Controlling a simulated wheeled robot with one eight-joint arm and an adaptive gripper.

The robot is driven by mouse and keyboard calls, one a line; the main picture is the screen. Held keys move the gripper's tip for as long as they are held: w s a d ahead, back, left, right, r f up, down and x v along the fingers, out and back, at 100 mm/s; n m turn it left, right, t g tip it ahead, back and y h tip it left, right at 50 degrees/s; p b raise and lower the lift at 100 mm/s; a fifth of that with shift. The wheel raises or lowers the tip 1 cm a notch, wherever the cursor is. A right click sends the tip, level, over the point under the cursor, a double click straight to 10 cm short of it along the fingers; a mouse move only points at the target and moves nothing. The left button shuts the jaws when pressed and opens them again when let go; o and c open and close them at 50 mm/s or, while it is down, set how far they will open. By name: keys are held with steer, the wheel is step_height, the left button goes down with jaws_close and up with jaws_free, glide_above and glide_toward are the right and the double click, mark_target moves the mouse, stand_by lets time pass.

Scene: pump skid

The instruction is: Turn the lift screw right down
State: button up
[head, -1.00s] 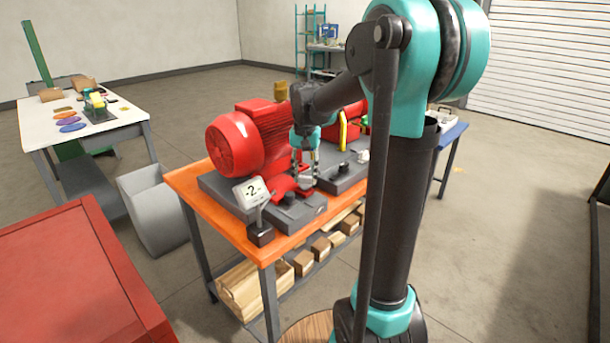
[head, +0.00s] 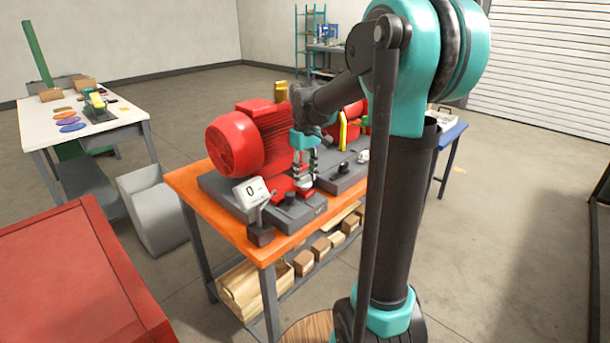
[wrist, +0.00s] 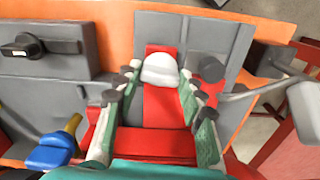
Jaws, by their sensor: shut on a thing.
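The lift screw seems to be the pale grey, round-topped head (wrist: 160,68) in the wrist view, over a red foot of the motor. In the head view the pale head (head: 305,183) is small and partly covered by the fingers. My gripper (head: 304,176) points down at it, in front of the red motor (head: 240,145). In the wrist view my gripper (wrist: 160,80) has one finger on each side of the head and is shut on it. The dial readout (head: 251,191) on a stand at the near corner reads 0.
The grey base plate (head: 225,192) lies on an orange-topped bench (head: 182,180). A dark round knob (wrist: 207,68) and the readout's grey arm (wrist: 250,98) are close to the right finger. A black handle (wrist: 25,45) and a blue-and-yellow part (wrist: 50,152) are to the left.

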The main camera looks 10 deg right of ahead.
mark_target(305, 177)
steer(key=shift+n, duration=0.6)
steer(key=o, duration=1.2)
steer(key=shift+c, duration=0.2)
step_height(305, 177, up, 12)
